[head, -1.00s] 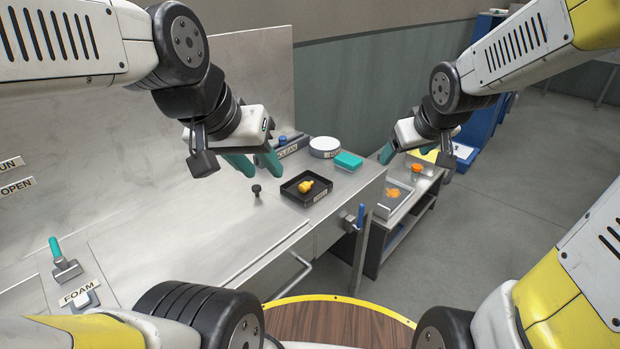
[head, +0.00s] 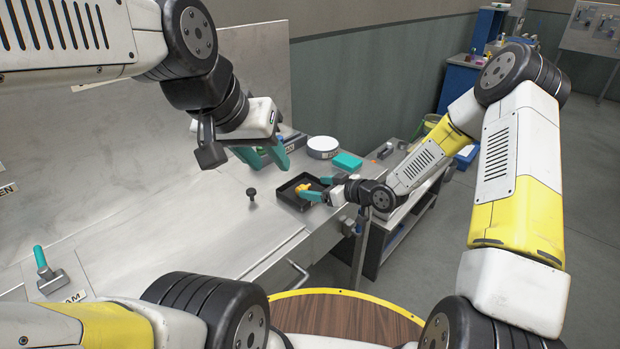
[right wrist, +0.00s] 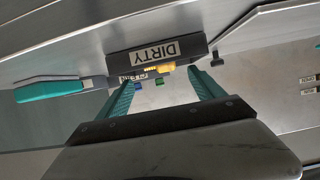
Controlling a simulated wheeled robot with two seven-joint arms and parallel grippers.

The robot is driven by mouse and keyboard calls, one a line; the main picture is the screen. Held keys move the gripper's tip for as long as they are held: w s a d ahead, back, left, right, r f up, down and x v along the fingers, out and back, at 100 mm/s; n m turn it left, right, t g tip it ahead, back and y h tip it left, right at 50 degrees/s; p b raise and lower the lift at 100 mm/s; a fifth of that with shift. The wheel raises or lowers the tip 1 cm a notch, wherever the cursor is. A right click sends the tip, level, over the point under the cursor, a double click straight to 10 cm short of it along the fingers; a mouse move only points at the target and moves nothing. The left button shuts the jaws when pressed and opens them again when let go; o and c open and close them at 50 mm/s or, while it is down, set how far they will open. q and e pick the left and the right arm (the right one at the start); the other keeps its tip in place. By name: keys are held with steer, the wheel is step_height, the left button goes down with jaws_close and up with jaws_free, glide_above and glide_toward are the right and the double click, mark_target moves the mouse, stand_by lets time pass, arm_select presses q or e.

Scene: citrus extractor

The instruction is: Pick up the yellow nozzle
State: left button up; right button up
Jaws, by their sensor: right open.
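The yellow nozzle (head: 302,187) lies in the black tray (head: 291,199) on the steel bench. My right gripper (head: 316,188) is open at the tray's right side, its teal fingertips close to the nozzle and partly covering it. In the right wrist view the yellow nozzle (right wrist: 160,67) shows just past the tray's DIRTY-labelled wall (right wrist: 157,52), between the directions of the two spread fingers (right wrist: 163,82). I cannot tell whether a finger touches it. My left gripper (head: 263,156) hangs over the bench behind the tray, its fingers apart and empty.
A black knob (head: 251,193) stands left of the tray.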

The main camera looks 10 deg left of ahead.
mark_target(306, 186)
steer(key=x, duration=0.6)
steer(key=shift+w+a+f, duration=0.2)
steer(key=shift+a+f, duration=0.05)
steer(key=c, duration=1.5)
steer(key=shift+o, duration=0.2)
steer(key=shift+r, duration=0.2)
